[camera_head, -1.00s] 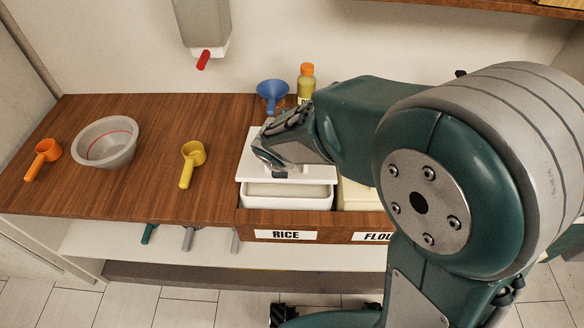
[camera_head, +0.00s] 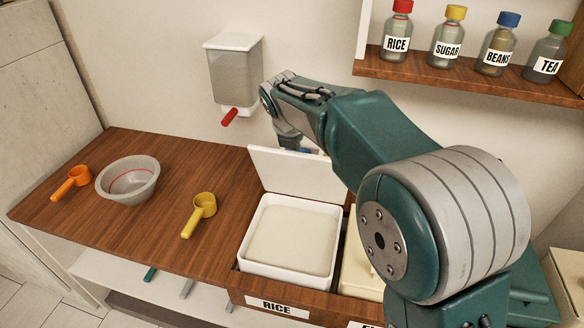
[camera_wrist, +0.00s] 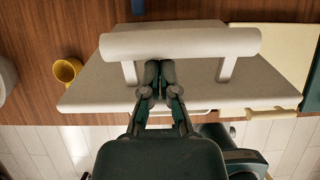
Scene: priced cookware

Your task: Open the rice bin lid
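The white rice bin (camera_head: 243,262) stands in the counter behind the RICE label (camera_head: 270,306), and pale rice fills it. Its white lid (camera_head: 296,172) is tilted up near upright at the bin's back edge, leaving the bin uncovered. My gripper (camera_head: 290,140) is at the lid's top edge, partly hidden behind it. In the wrist view the lid (camera_wrist: 90,88) has a thick white handle bar (camera_wrist: 185,42) on two posts. My gripper (camera_wrist: 160,72) is between the posts with its fingertips together at the bar. The bar is not seen clamped between the fingers.
The cream flour bin (camera_head: 358,268) is just right, partly behind my arm. A yellow scoop (camera_head: 203,207), grey bowl (camera_head: 128,181) and orange scoop (camera_head: 72,183) stand left on the counter. A dispenser (camera_head: 233,70) with red lever hangs on the wall behind. A jar shelf (camera_head: 450,82) is upper right.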

